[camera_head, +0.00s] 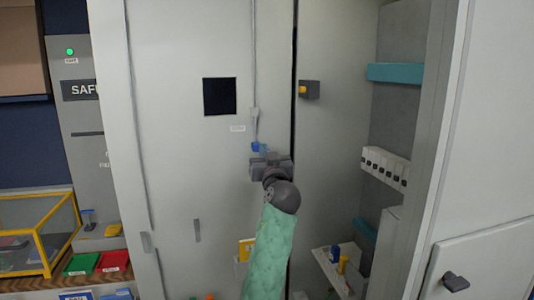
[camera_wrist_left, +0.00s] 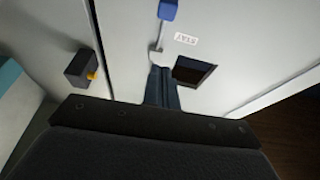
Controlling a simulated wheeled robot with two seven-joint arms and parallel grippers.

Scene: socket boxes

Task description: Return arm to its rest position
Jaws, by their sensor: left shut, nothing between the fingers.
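My left gripper (camera_head: 264,152) is in front of the pale grey cabinet panel (camera_head: 180,170), at the end of my arm. Its fingers (camera_wrist_left: 161,85) are together with nothing between them in the left wrist view. A thin stay (camera_head: 254,122) with a blue end (camera_head: 255,146) hangs on the panel just beside the fingertips. The stay's blue end (camera_wrist_left: 167,10) shows apart from the fingers in the wrist view, while its other end lies close to the fingertips; I cannot tell if they touch. My right gripper is in neither view.
A black square window (camera_head: 219,96) and a dark latch block (camera_head: 309,90) with a yellow tip flank the stay. An open bay with white sockets (camera_head: 384,168) is to the right. A yellow-framed case (camera_head: 38,232) and red tray (camera_head: 113,262) stand lower left.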

